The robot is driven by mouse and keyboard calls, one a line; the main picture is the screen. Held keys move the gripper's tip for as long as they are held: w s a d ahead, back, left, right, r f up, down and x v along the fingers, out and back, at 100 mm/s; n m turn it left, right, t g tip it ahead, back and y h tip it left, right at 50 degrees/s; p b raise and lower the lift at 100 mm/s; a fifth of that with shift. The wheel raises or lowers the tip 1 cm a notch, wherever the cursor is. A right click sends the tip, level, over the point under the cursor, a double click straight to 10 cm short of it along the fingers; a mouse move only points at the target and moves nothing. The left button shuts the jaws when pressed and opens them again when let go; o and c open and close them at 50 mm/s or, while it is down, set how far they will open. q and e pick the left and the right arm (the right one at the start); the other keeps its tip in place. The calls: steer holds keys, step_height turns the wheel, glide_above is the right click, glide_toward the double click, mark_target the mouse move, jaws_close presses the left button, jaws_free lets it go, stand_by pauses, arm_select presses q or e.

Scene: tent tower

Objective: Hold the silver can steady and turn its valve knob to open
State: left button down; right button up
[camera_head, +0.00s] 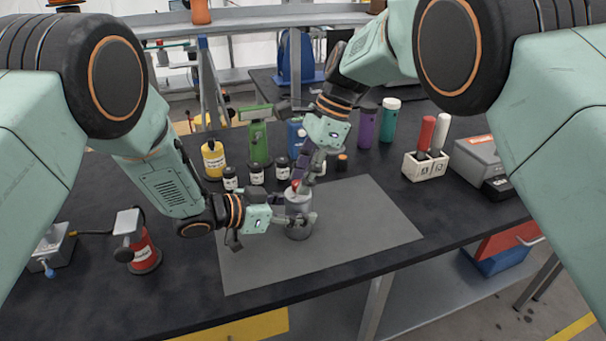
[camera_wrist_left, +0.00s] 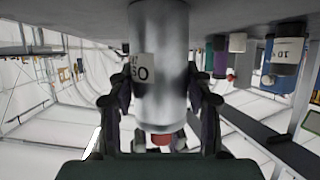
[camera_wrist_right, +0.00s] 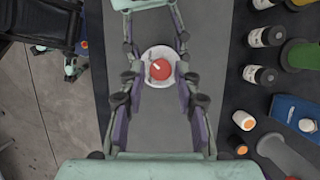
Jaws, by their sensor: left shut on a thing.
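The silver can (camera_head: 298,204) stands upright on the grey mat, with a red valve knob (camera_head: 295,186) on top. My left gripper (camera_head: 300,218) is shut around the can's side; its fingers flank the can (camera_wrist_left: 160,85) in the left wrist view, where a label with dark print shows. My right gripper (camera_head: 304,180) is above the can, pointing down. In the right wrist view the knob (camera_wrist_right: 161,69) with a white mark lies between the right fingers (camera_wrist_right: 161,85), which stand apart with gaps on both sides. The knob is partly hidden in the head view.
The grey mat (camera_head: 370,225) is mostly clear. Several small black bottles (camera_head: 257,174), a yellow bottle (camera_head: 213,160) and a green device (camera_head: 259,145) stand behind. A red canister (camera_head: 144,252) is at left, a white marker holder (camera_head: 425,167) at right.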

steer(key=shift+c, duration=0.3)
jaws_close()
steer(key=shift+n, duration=0.3)
steer(key=shift+w+a+n+g+h, duration=0.1)
steer(key=shift+n+g+h, duration=0.3)
steer(key=shift+n, duration=0.85)
steer(key=shift+w+a+n+g+h, duration=0.1)
steer(key=shift+n+g, duration=0.5)
steer(key=shift+n, duration=0.95)
steer(key=shift+o, duration=0.3)
jaws_free()
steer(key=shift+s, duration=0.1)
